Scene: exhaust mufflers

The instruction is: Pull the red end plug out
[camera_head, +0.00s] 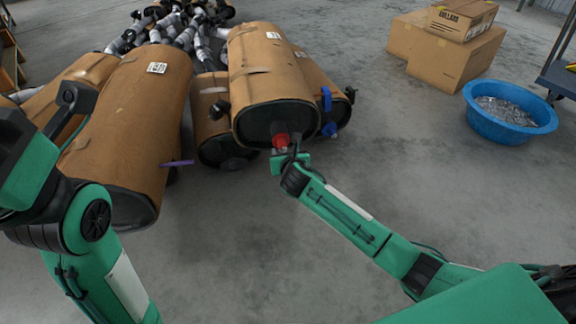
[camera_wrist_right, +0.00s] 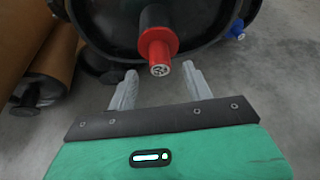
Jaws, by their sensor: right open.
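The red end plug (camera_head: 281,141) sits on the dark end face of a brown-wrapped muffler (camera_head: 268,75) in the head view. In the right wrist view the red plug (camera_wrist_right: 158,45) has a round flange and a stub facing me, on a black pipe. My right gripper (camera_wrist_right: 160,78) is open, with its two grey fingers spread left and right just below the plug's stub. The fingers do not grip it. In the head view the right gripper (camera_head: 288,155) is right in front of the plug. My left arm is at the left edge; its fingers are out of view.
Other wrapped mufflers (camera_head: 135,110) lie to the left and behind. Cardboard boxes (camera_head: 450,60) and a blue tub (camera_head: 510,128) stand at right. The front floor is clear.

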